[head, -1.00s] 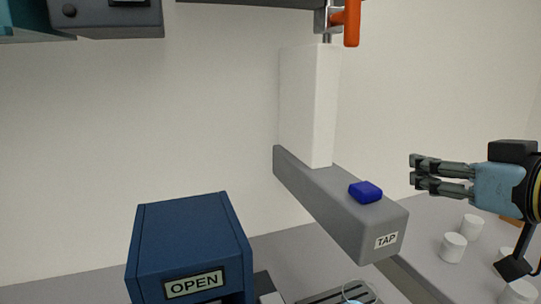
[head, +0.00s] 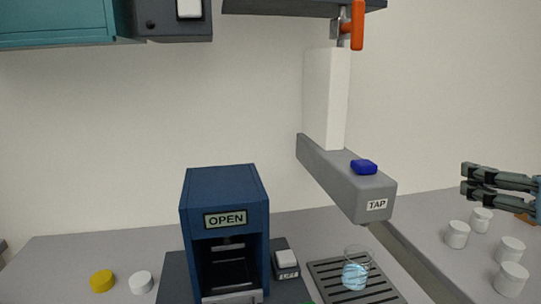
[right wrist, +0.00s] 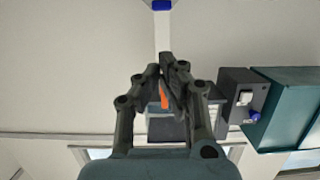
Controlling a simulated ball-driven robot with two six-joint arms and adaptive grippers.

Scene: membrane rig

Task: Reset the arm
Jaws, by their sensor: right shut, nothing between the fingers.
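My right gripper (head: 467,181) is at the right edge of the head view, pointing left, with nothing between its fingers. Its fingers are close together; in the right wrist view its tips (right wrist: 165,68) meet. It is in the air to the right of the grey TAP arm (head: 345,182), apart from it, above the white cups. My left gripper is not in view.
A blue OPEN machine (head: 225,190) stands at the middle. A glass (head: 356,270) with light-blue content stands on the slatted drip tray (head: 325,268). An orange lever (head: 358,25) hangs above. Several white cups (head: 457,235) stand at right. Yellow (head: 102,281) and white (head: 140,283) discs lie at left.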

